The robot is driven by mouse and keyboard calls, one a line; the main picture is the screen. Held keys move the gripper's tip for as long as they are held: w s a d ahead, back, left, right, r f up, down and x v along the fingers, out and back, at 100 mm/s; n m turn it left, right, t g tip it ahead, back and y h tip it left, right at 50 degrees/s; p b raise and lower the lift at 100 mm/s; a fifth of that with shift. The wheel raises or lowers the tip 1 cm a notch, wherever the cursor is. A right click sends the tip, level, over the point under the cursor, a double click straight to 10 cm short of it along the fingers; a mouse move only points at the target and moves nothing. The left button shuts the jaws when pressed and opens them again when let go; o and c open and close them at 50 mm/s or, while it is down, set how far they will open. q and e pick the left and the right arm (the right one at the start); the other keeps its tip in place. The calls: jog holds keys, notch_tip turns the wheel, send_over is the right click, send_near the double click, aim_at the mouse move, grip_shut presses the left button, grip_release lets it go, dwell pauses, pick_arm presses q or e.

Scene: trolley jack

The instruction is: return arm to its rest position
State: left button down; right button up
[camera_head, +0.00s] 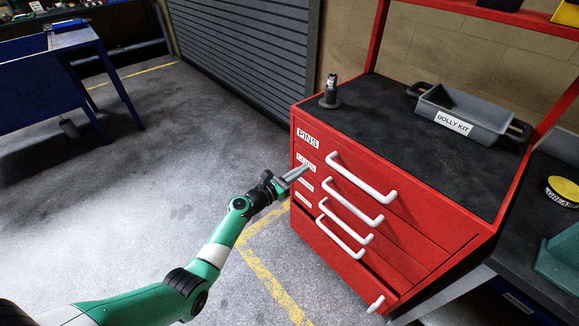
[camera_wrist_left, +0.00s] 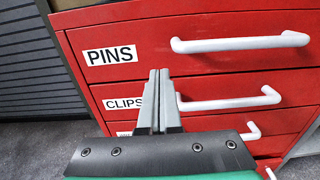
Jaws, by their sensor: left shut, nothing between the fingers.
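My left arm (camera_head: 222,241) is green and white and reaches in from the lower left of the head view. Its gripper (camera_head: 302,171) is shut and empty, in front of the upper left part of the red drawer cabinet (camera_head: 297,140). In the left wrist view the two grey fingers (camera_wrist_left: 158,74) are together, pointing toward the cabinet front between the PINS label (camera_wrist_left: 110,56) and the CLIPS label (camera_wrist_left: 122,103). They overlap the edge of the CLIPS label. I cannot tell if they touch the cabinet. My right gripper is not in view.
The cabinet has several drawers with white handles (camera_head: 361,178); the lowest drawer appears slightly out. On its black top are a grey DOLLY KIT tray (camera_head: 470,104) and a small dark metal part (camera_head: 330,92). A blue workbench (camera_head: 75,38) is at left. Open floor lies between.

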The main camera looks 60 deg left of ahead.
pick_arm(q)
jog(key=s, duration=0.2)
jog(key=s+p, duration=0.1)
jog(key=s, duration=0.1)
jog(key=shift+d, duration=0.35)
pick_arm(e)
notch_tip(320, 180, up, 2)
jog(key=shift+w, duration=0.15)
